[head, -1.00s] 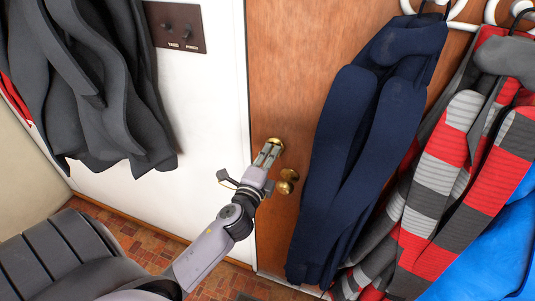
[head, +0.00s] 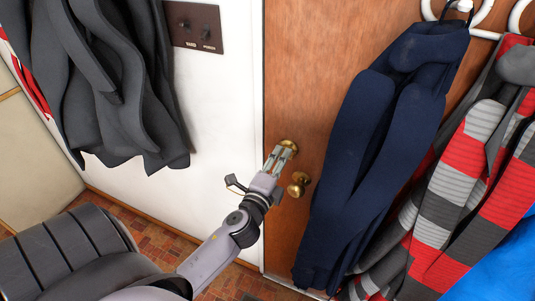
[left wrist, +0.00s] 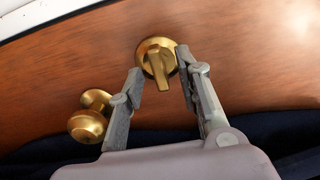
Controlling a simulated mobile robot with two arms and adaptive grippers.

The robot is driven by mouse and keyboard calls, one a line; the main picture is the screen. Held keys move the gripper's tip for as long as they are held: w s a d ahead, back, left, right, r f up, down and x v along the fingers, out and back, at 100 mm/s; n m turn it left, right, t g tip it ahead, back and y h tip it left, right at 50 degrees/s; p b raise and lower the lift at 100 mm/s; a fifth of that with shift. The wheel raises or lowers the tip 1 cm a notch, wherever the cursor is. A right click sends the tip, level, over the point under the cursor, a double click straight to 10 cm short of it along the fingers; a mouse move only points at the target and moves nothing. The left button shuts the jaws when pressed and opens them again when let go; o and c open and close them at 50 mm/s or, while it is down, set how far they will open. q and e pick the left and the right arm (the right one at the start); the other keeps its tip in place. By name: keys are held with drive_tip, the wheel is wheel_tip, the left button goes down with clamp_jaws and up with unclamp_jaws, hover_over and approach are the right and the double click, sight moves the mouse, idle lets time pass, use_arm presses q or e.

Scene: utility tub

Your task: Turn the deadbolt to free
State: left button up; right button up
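The brass deadbolt (head: 290,146) is on the wooden door, above a round brass doorknob (head: 299,184). In the left wrist view the deadbolt's thumb-turn (left wrist: 158,70) stands out from its round plate, long side roughly up and down in the picture with a slight tilt. My left gripper (head: 279,156) is at the deadbolt and hides part of it in the head view. In the left wrist view its fingers (left wrist: 159,66) are spread to either side of the thumb-turn. A gap shows on the left; the right fingertip is close, contact unclear. My right gripper is not in view.
The doorknob (left wrist: 88,120) is close to the left finger in the left wrist view. A navy garment (head: 375,150) hangs on the door to the right, beside a striped one (head: 440,200). Dark grey garments (head: 110,80) hang at the left. White wall (head: 225,110) lies between.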

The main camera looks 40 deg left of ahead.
use_arm(q)
drive_tip(key=v, duration=1)
drive_tip(key=shift+s, duration=0.35)
